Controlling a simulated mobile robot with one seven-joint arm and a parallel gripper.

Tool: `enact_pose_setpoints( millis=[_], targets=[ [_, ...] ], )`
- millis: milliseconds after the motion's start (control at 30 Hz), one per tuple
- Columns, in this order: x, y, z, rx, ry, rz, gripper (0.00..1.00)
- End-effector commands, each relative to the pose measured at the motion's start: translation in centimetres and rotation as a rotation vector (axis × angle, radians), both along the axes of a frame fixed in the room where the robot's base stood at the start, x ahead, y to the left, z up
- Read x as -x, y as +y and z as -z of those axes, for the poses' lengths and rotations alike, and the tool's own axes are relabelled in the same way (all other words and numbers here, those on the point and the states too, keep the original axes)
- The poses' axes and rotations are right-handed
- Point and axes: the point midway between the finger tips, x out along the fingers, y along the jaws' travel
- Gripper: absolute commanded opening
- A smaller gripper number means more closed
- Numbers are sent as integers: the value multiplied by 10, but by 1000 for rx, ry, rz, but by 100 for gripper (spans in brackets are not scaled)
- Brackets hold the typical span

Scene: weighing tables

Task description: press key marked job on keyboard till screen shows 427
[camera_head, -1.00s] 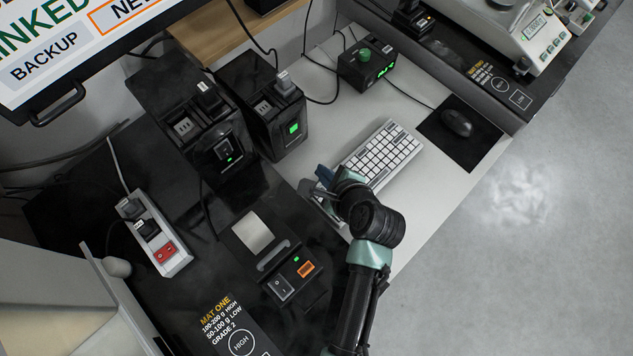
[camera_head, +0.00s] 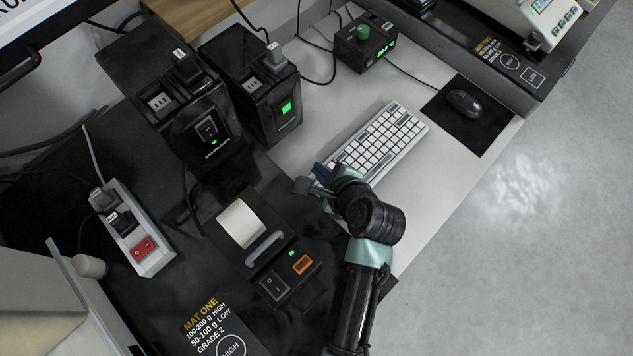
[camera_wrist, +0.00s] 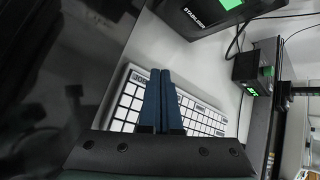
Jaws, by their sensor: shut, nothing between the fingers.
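The white keyboard (camera_head: 385,140) lies on the pale table top, and it also shows in the wrist view (camera_wrist: 205,122). My gripper (camera_head: 321,172) is at the keyboard's near left end. Its blue fingers are shut and empty in the wrist view (camera_wrist: 166,73), in front of the keyboard's key rows. A dark key (camera_wrist: 139,78) just left of the fingertips carries a label that looks like JOB. I cannot tell whether the fingertips touch a key. A black box with a green knob bears a small green-lit screen (camera_head: 386,49); its digits are too small to read surely.
A mouse (camera_head: 464,103) rests on a black pad (camera_head: 490,135) right of the keyboard. Two black power units (camera_head: 205,128) (camera_head: 262,92) stand behind left. A label printer (camera_head: 243,222) and a power strip (camera_head: 150,262) lie left of my arm.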

Motion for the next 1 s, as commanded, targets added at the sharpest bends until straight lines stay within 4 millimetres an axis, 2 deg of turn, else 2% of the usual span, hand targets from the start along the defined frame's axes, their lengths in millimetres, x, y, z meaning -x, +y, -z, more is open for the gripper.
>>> enact_pose_setpoints(
  millis=[33, 200, 1000],
  targets=[
    [0, 0, 10, -1, 2, 0, 0],
    [0, 0, 20, 0, 1, -1, 0],
    [0, 0, 21, 0, 1, -1, 0]
  ],
)
